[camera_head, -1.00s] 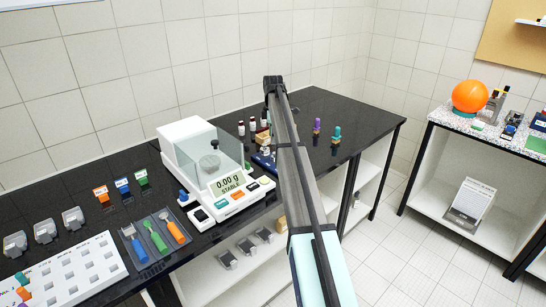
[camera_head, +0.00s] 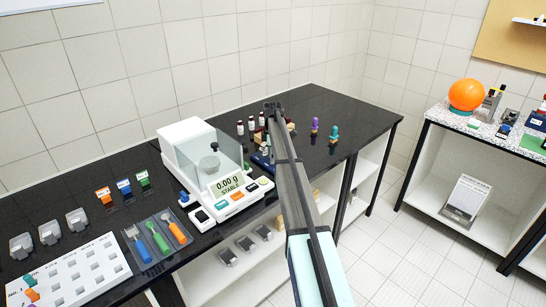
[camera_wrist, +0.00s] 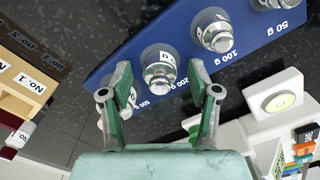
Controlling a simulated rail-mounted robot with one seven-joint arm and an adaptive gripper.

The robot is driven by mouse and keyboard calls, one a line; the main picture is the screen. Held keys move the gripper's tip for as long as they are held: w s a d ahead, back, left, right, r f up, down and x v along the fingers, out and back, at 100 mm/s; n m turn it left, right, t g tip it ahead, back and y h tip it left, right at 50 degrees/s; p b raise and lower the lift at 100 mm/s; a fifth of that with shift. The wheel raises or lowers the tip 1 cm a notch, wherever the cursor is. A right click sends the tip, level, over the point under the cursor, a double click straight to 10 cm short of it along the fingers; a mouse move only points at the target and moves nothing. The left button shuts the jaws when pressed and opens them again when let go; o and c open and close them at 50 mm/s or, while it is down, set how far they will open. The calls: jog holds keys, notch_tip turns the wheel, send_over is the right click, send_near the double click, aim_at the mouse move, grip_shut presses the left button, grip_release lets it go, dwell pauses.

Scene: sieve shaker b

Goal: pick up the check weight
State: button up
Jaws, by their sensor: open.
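The check weights are shiny metal knobbed cylinders standing in a row on a blue block (camera_wrist: 240,62). In the wrist view one weight (camera_wrist: 160,72) lies between the fingertips of my open gripper (camera_wrist: 158,80), with a gap to each finger. Another weight (camera_wrist: 217,32) stands beside it, near the "100 g" label. A further one (camera_wrist: 272,3) is cut off at the top edge, near "50 g". The left finger partly hides one more weight.
A balance (camera_head: 205,160) reading 0.00 g stands close left of the block. Small bottles (camera_head: 251,124) stand behind it. Purple (camera_head: 315,125) and teal (camera_head: 334,134) objects stand to the right, with clear black bench around them. The wrist view shows a wooden rack (camera_wrist: 18,85) at left.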

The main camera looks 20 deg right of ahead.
grip_shut()
dwell(0.3)
